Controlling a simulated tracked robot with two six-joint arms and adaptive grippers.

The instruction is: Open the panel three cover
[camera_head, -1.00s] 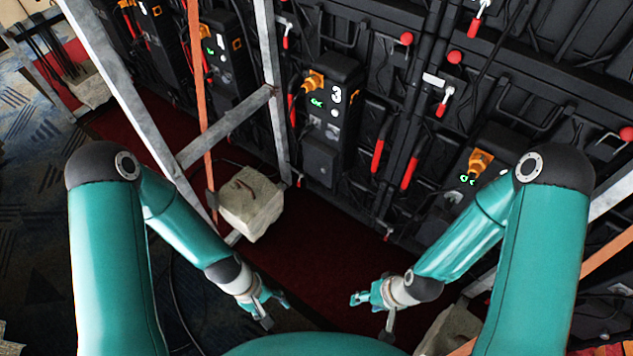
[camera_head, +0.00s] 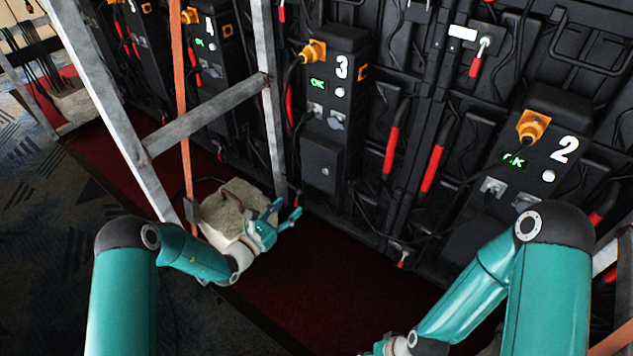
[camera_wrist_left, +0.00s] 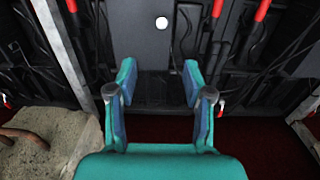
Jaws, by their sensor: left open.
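The panel three unit (camera_head: 342,80) is a black box marked with a white 3, upright on the wall in the head view. Its cover (camera_head: 318,165) is the dark flat box low on the unit, with a small round pale knob; it looks closed. In the left wrist view the cover (camera_wrist_left: 140,45) is ahead, its white knob near the top middle. My left gripper (camera_head: 287,210) is open and empty, below and left of the cover, apart from it. It also shows open in the left wrist view (camera_wrist_left: 159,75). My right gripper is mostly cut off at the bottom edge.
A grey metal frame (camera_head: 210,115) with an orange strap stands left of panel three. A stone-like weight (camera_head: 235,205) lies just behind my left gripper. Panel two (camera_head: 535,150) is at the right. Red floor (camera_head: 320,275) before the wall is clear.

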